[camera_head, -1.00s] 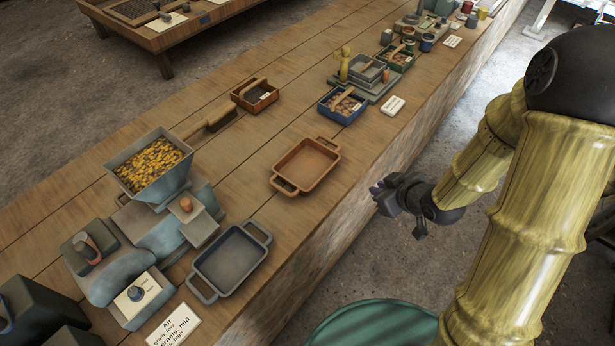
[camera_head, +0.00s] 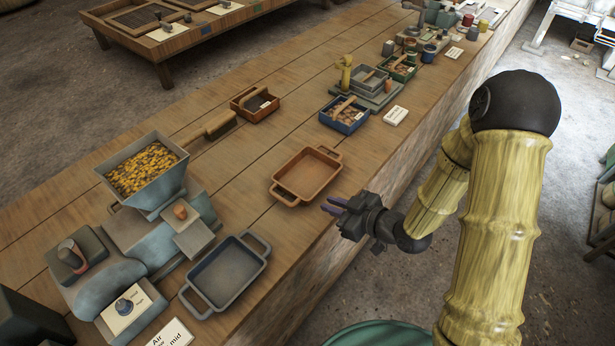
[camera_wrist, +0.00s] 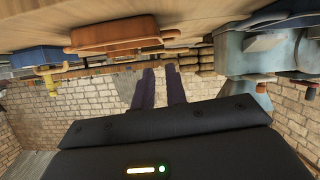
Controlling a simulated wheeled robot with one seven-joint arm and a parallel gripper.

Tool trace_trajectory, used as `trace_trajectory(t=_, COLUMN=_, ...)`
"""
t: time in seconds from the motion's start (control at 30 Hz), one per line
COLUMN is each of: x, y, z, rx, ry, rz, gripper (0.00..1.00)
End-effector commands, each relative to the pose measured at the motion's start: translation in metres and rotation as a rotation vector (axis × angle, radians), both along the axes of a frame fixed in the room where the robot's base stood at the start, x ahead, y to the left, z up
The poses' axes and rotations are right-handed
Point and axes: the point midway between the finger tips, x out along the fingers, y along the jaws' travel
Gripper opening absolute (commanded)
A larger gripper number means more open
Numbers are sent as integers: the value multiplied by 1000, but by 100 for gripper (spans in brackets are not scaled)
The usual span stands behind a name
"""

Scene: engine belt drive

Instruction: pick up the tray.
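Two empty two-handled trays lie on the long wooden bench. The orange-brown tray (camera_head: 306,174) is near the bench's middle, and it also shows upside down in the wrist view (camera_wrist: 120,32). The grey-blue tray (camera_head: 226,273) lies nearer, beside the hopper machine. My gripper (camera_head: 333,206) is at the bench's front edge, just to the lower right of the orange-brown tray and apart from it. Its two dark purple fingers stand apart with nothing between them, also in the wrist view (camera_wrist: 160,88).
A machine with a grain-filled hopper (camera_head: 146,172) stands at left. A blue box (camera_head: 345,115), a dark red box (camera_head: 255,103) and a white card (camera_head: 395,116) lie farther along. Bare planks surround the orange-brown tray. A green round object (camera_head: 380,335) is below the bench.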

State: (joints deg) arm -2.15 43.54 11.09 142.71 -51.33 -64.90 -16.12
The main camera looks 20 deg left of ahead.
Motion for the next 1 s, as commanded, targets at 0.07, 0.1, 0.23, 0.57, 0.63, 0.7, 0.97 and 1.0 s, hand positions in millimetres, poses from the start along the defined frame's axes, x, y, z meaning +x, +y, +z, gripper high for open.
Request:
trace_trajectory(t=0.07, x=5, y=13, z=-6, rx=0, ry=1, rz=4, gripper=14)
trace_trajectory(t=0.1, x=8, y=20, z=-9, rx=0, ry=1, rz=4, gripper=14)
trace_trajectory(t=0.23, x=16, y=39, z=-17, rx=0, ry=1, rz=3, gripper=14)
trace_trajectory(t=0.57, x=33, y=75, z=-33, rx=0, ry=0, rz=0, gripper=14)
trace_trajectory(t=0.63, x=34, y=76, z=-34, rx=0, ry=0, rz=-1, gripper=14)
trace_trajectory(t=0.7, x=34, y=75, z=-34, rx=0, ry=0, rz=-1, gripper=14)
trace_trajectory(t=0.97, x=35, y=80, z=-35, rx=0, ry=0, rz=1, gripper=14)
trace_trajectory(t=1.0, x=36, y=84, z=-37, rx=1, ry=0, rz=2, gripper=14)
